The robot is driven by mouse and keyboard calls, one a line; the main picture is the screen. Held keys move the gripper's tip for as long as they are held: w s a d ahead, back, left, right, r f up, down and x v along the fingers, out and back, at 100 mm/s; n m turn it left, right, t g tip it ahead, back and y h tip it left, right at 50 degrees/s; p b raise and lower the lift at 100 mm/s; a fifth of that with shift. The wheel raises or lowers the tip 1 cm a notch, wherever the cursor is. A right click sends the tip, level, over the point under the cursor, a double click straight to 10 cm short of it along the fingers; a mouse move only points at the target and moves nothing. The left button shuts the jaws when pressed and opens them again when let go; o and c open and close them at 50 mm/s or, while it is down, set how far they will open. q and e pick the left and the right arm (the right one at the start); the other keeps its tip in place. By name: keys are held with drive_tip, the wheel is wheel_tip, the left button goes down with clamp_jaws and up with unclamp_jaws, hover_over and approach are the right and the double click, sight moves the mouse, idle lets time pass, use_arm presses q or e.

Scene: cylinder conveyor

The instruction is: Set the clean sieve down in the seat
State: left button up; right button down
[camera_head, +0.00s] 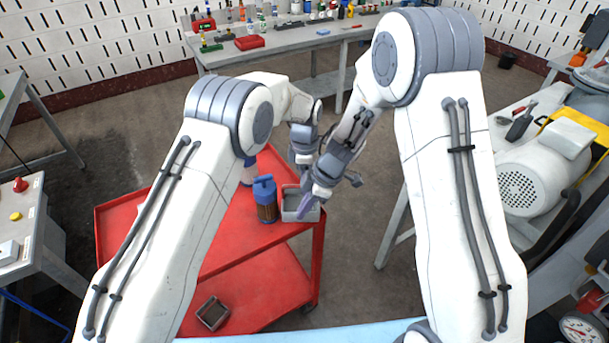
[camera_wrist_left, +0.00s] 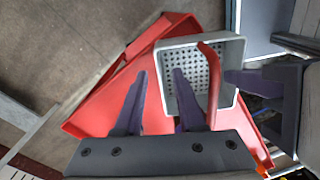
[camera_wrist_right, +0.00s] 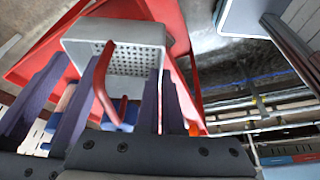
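The sieve (camera_head: 290,212) is a grey square basket with a perforated floor and a red arched handle (camera_wrist_left: 212,85). It shows over the right corner of the red cart; I cannot tell if it rests there or hangs above. My right gripper (camera_wrist_right: 160,90) has its fingers close together at the sieve's right wall in the right wrist view (camera_wrist_right: 112,62) and appears shut on that wall. My left gripper (camera_wrist_left: 160,85) has its fingers apart, near the opposite wall; the head view hides its fingertips. I cannot make out the seat with certainty.
A bench with tools (camera_head: 290,40) stands behind. A white motor (camera_head: 540,180) is at right. Grey floor is free between.

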use_arm(q)
clamp_jaws()
idle(1.4)
use_arm(e)
drive_tip(key=c, duration=1)
unclamp_jaws()
drive_tip(key=shift+r, duration=0.1)
